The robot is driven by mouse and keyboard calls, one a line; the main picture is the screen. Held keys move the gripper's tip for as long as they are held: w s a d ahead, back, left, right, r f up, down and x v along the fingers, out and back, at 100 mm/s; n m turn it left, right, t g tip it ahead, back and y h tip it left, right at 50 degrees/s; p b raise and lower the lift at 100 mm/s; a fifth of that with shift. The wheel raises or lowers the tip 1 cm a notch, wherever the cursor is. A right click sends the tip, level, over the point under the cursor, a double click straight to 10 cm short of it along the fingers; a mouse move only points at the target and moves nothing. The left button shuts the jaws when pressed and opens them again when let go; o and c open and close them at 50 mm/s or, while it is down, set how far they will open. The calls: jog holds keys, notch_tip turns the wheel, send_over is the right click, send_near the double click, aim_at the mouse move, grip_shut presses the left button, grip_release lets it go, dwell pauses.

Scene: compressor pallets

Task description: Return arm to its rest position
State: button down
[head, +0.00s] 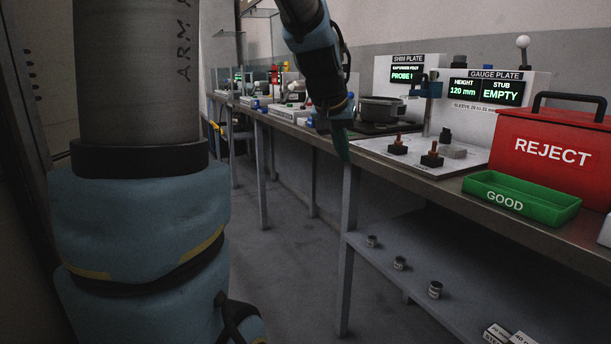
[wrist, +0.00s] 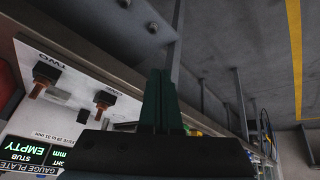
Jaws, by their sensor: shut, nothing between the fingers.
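My gripper (head: 341,142) hangs from my arm in front of the workbench edge in the head view, pointing down, with green fingers. In the wrist view the green fingers (wrist: 160,98) are together with nothing between them. The workbench (head: 455,186) runs along the right side of the head view, and my gripper is apart from anything on it, as far as I can see.
A red REJECT box (head: 553,150) and a green GOOD tray (head: 521,201) stand on the bench. A gauge plate station (head: 487,90) and a pot (head: 382,109) are behind. Several small cylinders, one here (head: 435,290), sit on the lower shelf (head: 420,262). Floor left of the bench is clear.

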jog(key=s+a+f+n+g+y, duration=0.3)
jog(key=s+a+f, duration=1.2)
jog(key=f, duration=0.1)
notch_tip(320, 180, up, 24)
jog(key=p, duration=2.4)
jog(key=shift+w, duration=0.25)
